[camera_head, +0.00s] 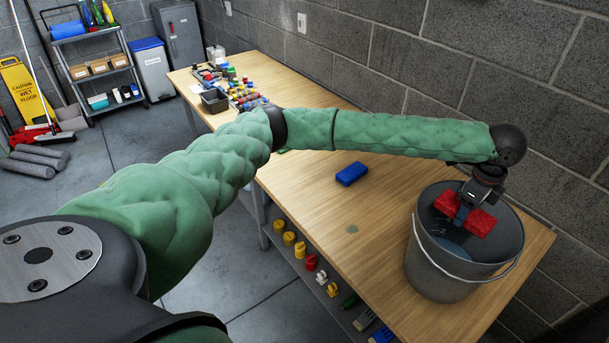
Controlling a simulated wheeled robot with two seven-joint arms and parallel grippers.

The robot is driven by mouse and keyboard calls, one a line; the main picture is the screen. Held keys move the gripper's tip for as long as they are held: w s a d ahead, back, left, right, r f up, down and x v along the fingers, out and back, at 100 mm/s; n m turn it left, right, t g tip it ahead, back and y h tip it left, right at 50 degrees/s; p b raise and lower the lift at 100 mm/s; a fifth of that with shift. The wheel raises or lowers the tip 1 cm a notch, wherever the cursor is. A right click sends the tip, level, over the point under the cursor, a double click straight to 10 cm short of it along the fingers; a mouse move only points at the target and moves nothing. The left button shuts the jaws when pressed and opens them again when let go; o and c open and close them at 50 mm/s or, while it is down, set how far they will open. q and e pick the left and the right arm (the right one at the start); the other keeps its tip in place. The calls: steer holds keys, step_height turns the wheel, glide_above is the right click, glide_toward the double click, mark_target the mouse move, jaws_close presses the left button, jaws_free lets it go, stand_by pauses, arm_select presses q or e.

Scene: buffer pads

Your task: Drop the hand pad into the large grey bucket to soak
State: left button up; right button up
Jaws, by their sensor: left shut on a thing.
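The large grey bucket (440,277) stands on the right end of the wooden table, its wire handle hanging at the front. My left gripper (462,214) points down over the bucket's mouth. It is shut on a red pad (482,223), which I take to be the hand pad. The pad shows on both sides of the fingers and lies within the outline of the bucket's opening. I cannot tell exactly how far below the rim it is. Something bluish shows inside the bucket. My right gripper is not in view.
A blue block (352,174) lies on the wooden table (330,215), with bare wood around it. Several small coloured items and a dark tray (214,101) crowd the far end. Yellow and red items sit on the shelf below. A block wall (450,60) runs behind the table.

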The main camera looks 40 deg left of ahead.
arm_select(q)
steer(key=o, duration=1)
steer(key=shift+o, duration=0.2)
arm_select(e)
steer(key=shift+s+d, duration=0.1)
arm_select(q)
steer(key=shift+r, duration=0.2)
step_height(320, 180, up, 6)
steer(key=b, duration=0.2)
steer(key=shift+r+b, duration=0.1)
steer(key=shift+b, duration=0.25)
steer(key=shift+r, duration=0.6)
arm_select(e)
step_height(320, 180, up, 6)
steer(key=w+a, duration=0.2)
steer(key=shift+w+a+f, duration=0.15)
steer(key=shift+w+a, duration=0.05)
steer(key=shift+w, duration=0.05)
arm_select(q)
steer(key=shift+f, duration=0.1)
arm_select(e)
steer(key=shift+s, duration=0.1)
